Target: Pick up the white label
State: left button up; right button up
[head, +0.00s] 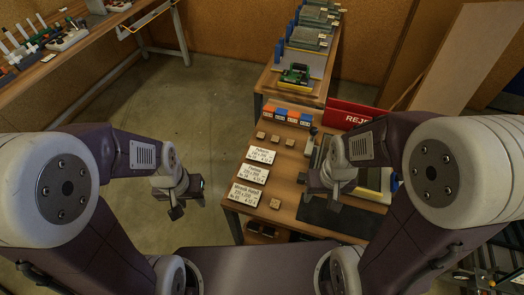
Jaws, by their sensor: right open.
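Three white labels with black print lie in a column on the wooden table: a far label (262,154), a middle label (256,174) and a near label (246,195). The print is too small to read fully. My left gripper (189,198) is open and empty, left of the labels and over the floor beyond the table's left edge. My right gripper (319,191) is open and empty, right of the labels above the table. Neither gripper touches a label.
A bench with green and grey devices (296,73) stands behind. Open floor (200,100) lies left.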

aim_at(247, 195)
jog(key=k+j+z, duration=0.1)
jog(key=j+z, duration=0.3)
jog(key=k+j+z, duration=0.15)
jog(key=z, duration=0.25)
jog(key=k+j+z, duration=0.2)
jog(key=z, duration=0.2)
jog(key=j+z, duration=0.45)
jog(key=i+j+z, duration=0.1)
jog(key=j+z, duration=0.7)
jog(key=z, duration=0.15)
jog(key=k+j+z, duration=0.2)
jog(key=z, duration=0.25)
jog(key=k+j+z, duration=0.2)
jog(key=j+z, duration=0.3)
